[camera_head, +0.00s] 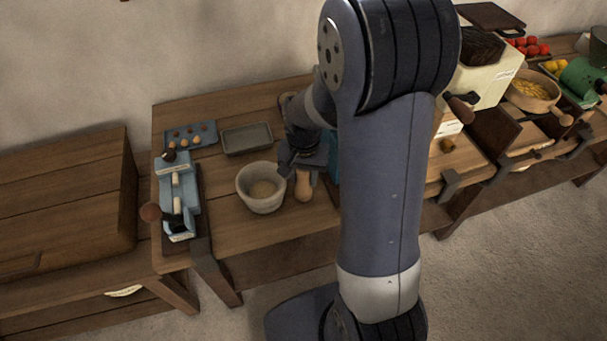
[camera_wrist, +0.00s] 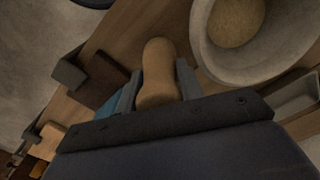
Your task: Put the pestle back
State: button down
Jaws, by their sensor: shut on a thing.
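The pestle (camera_head: 303,187) is a tan, rounded wooden piece, held upright or nearly so at the right of the mortar. My gripper (camera_head: 303,168) is shut on it, and the arm partly hides the upper end. In the wrist view the pestle (camera_wrist: 159,72) sits between the two fingers of my gripper (camera_wrist: 158,88). The mortar (camera_head: 252,199) is a pale grey bowl with tan contents, and it also shows in the wrist view (camera_wrist: 204,50). The pestle is outside the bowl, beside its rim. I cannot tell whether its lower end touches the table.
A blue device with a round knob (camera_head: 178,200) stands left of the mortar. Behind are a grey tray (camera_head: 247,139) and a blue tray with small round items (camera_head: 189,136). A teal object (camera_head: 333,158) is partly hidden by my arm. The table front (camera_head: 235,236) is clear.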

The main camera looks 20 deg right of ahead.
jog(key=shift+f, duration=0.2)
jog(key=c, duration=1.2)
grip_release()
jog(key=shift+c, duration=0.2)
jog(key=shift+r, duration=0.1)
notch_tip(320, 180, up, 12)
jog(key=shift+r, duration=0.15)
